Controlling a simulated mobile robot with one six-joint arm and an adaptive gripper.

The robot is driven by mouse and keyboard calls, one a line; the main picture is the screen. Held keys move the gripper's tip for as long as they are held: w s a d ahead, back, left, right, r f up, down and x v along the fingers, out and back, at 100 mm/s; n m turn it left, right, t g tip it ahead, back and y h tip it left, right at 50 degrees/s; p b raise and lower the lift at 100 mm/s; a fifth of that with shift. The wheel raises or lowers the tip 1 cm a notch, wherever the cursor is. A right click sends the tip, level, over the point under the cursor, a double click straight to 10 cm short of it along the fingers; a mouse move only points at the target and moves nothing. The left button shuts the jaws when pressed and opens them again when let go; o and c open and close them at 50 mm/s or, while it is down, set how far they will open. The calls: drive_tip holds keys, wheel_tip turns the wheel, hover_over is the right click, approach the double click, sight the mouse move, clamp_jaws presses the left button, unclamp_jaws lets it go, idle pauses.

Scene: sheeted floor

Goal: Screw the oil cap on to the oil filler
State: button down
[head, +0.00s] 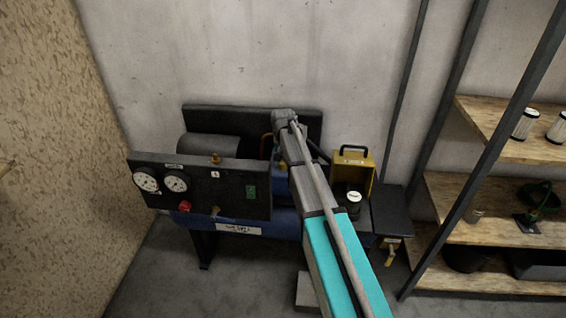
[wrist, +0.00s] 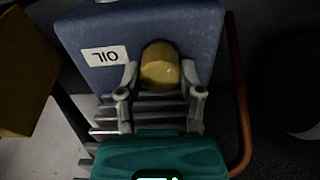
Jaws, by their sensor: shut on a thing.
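The yellow oil cap (wrist: 161,66) shows in the wrist view against a blue housing (wrist: 195,28) with a white label reading OIL (wrist: 105,57). My gripper (wrist: 160,76) is shut on the cap, one finger on each side of it. The oil filler itself is hidden behind the cap, so I cannot tell whether the cap is seated or turned on a thread. In the head view my arm reaches over the compressor (head: 285,222), and the cap and fingertips are hidden there.
A copper pipe (wrist: 241,105) runs close on the right of my gripper, and metal fins (wrist: 108,118) lie below. In the head view a gauge panel (head: 230,190) stands left of my arm. A yellow box (head: 352,165) and a wooden shelf (head: 500,235) are on the right.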

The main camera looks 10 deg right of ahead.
drive_tip(key=m, duration=0.4)
drive_tip(key=shift+m, duration=1.9)
drive_tip(key=shift+c, duration=0.8)
unclamp_jaws()
drive_tip(key=shift+c, duration=0.8)
